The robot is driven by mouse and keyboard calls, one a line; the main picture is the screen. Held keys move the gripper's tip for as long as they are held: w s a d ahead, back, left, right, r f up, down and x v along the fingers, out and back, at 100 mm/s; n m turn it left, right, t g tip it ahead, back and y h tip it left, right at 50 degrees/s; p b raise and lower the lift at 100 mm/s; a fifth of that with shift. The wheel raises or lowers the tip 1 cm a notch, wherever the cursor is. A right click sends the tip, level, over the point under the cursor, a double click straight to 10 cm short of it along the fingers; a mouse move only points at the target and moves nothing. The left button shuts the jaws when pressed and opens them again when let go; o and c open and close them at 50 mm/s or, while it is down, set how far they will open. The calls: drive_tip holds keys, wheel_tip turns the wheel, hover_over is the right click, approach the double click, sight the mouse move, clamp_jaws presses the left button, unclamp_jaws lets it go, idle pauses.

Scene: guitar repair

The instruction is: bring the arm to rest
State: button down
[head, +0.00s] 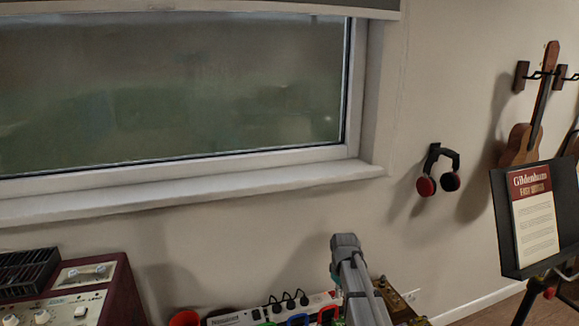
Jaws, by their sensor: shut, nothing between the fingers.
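A grey part of my own arm (350,268) rises from the bottom edge, right of the middle, in front of the wall. My gripper does not show in the head view, so its fingers and surroundings are hidden from me.
A maroon-cased device (118,290) stands at the lower left. A white power strip (228,319) with black plugs lies beside my arm. Coloured items at the bottom edge are cut off. Headphones (450,181) and a ukulele (520,145) hang on the wall. A black music stand (500,220) stands right.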

drive_tip(key=s+m, duration=0.7)
drive_tip(key=s, duration=1.4)
wheel_tip(320, 180, up, 18)
drive_tip(key=p, duration=1.8)
drive_tip(key=shift+w+d, duration=0.35)
drive_tip(key=shift+w, duration=0.05)
drive_tip(key=shift+s, duration=0.1)
